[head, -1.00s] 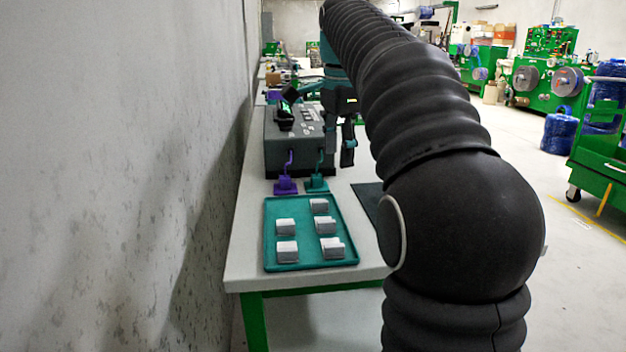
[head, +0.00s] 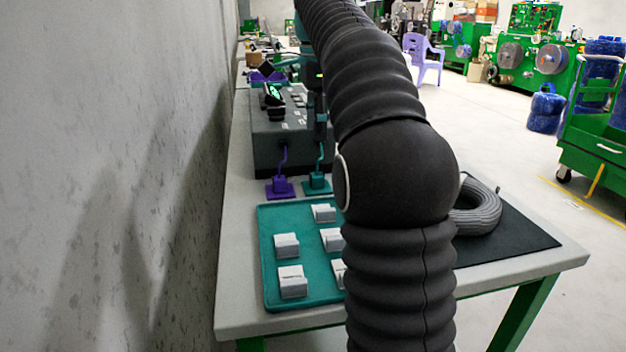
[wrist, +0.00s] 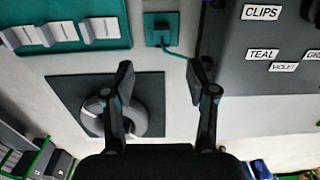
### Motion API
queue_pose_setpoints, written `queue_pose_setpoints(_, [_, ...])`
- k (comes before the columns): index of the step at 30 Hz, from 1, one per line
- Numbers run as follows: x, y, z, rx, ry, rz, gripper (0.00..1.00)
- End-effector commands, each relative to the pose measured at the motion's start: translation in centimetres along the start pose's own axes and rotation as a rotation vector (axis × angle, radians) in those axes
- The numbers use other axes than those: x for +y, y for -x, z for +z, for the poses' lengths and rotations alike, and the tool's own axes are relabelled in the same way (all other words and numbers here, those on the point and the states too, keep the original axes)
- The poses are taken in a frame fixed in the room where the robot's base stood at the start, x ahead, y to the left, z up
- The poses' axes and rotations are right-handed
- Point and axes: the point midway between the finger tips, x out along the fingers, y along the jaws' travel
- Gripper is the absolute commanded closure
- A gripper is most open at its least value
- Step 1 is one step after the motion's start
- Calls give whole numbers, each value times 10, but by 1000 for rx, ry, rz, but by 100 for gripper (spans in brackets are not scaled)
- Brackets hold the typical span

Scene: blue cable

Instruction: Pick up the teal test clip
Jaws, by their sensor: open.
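The teal test clip (head: 317,183) sits on the pale bench in front of the dark grey box (head: 268,140), with a teal cable running up to the box. In the wrist view the teal clip (wrist: 160,30) is at the top centre, on a teal base. My gripper (wrist: 161,78) is open and empty in the wrist view. Its two fingers point toward the clip's side of the picture, with the clip apart from them, ahead of the gap. In the head view my gripper is mostly hidden behind my arm. A purple clip (head: 279,187) stands left of the teal one.
A teal tray (head: 266,300) with several white blocks lies nearer on the bench. A grey cable coil (head: 478,212) rests on a dark mat (head: 520,240) at the right. The box has labels TEAL and VIOLET. A wall runs along the left.

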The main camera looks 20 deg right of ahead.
Motion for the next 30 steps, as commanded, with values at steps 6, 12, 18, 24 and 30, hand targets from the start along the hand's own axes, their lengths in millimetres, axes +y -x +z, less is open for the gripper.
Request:
queue_pose_setpoints(6, [1,-43,-4,0,-6,3,43])
queue_pose_setpoints(12, [0,-60,-3,0,-4,0,43])
queue_pose_setpoints(18, [-1,-75,-1,0,-2,1,43])
queue_pose_setpoints(24, [-3,-103,1,0,-1,2,43])
queue_pose_setpoints(30, [-3,-114,1,0,0,1,43])
